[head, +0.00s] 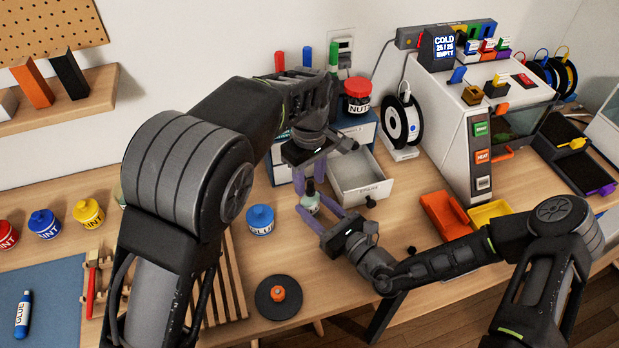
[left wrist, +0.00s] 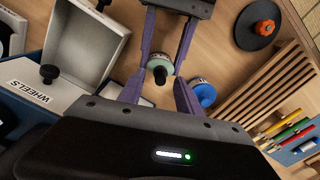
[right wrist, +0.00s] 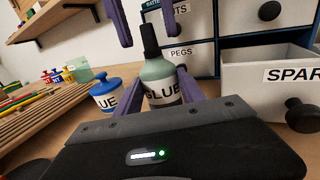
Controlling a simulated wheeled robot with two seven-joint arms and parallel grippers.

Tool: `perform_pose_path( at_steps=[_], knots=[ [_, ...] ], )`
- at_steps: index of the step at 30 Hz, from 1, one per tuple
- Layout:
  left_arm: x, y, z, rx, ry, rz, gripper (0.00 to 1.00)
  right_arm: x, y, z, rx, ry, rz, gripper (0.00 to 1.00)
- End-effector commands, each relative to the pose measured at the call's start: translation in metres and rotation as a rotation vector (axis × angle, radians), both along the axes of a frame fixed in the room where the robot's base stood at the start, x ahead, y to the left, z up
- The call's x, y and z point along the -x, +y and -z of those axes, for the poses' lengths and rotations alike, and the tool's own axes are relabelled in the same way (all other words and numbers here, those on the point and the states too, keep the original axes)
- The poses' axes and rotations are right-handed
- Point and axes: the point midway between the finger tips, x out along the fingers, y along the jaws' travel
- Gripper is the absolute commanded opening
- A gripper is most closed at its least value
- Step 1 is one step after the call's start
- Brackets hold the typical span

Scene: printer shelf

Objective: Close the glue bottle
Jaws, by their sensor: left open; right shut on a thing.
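The glue bottle (head: 310,204) is pale green with a dark, narrow top and stands upright at the table's middle. In the right wrist view its label (right wrist: 163,92) reads GLUE, and its black tip (right wrist: 150,42) points up. My right gripper (head: 316,213) is shut on the bottle's body from the front. My left gripper (head: 309,178) is above the bottle, open, with its fingers pointing down on either side of the tip. The left wrist view shows the black tip (left wrist: 160,75) between the open fingers, apart from them. I cannot tell whether the tip is a cap or nozzle.
An open white drawer (head: 358,182) stands close behind and right of the bottle. A blue-lidded pot (head: 260,219) is at its left. A dark disc with an orange knob (head: 279,294) lies in front. A blue tube (head: 23,314) lies on the mat.

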Motion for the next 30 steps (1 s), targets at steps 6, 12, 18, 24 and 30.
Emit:
perform_pose_path(
  at_steps=[6, 12, 18, 24, 30],
  knots=[
    [-0.001, -0.001, -0.018, 0.002, -0.003, 0.001, 0.41, 0.0, 0.0, 0.0, 0.0, 0.0, 0.0, 0.0],
    [-0.001, -0.001, -0.053, 0.002, -0.003, 0.0, 0.41, 0.0, 0.0, 0.0, 0.0, 0.0, 0.0, 0.0],
    [-0.001, -0.001, -0.092, 0.002, -0.003, 0.001, 0.41, 0.0, 0.0, 0.0, 0.0, 0.0, 0.0, 0.0],
    [0.0, 0.0, -0.116, 0.001, -0.002, -0.001, 0.41, 0.0, 0.0, 0.0, 0.0, 0.0, 0.0, 0.0],
    [0.0, 0.0, -0.12, 0.0, 0.0, -0.001, 0.41, 0.0, 0.0, 0.0, 0.0, 0.0, 0.0, 0.0]
  ],
)
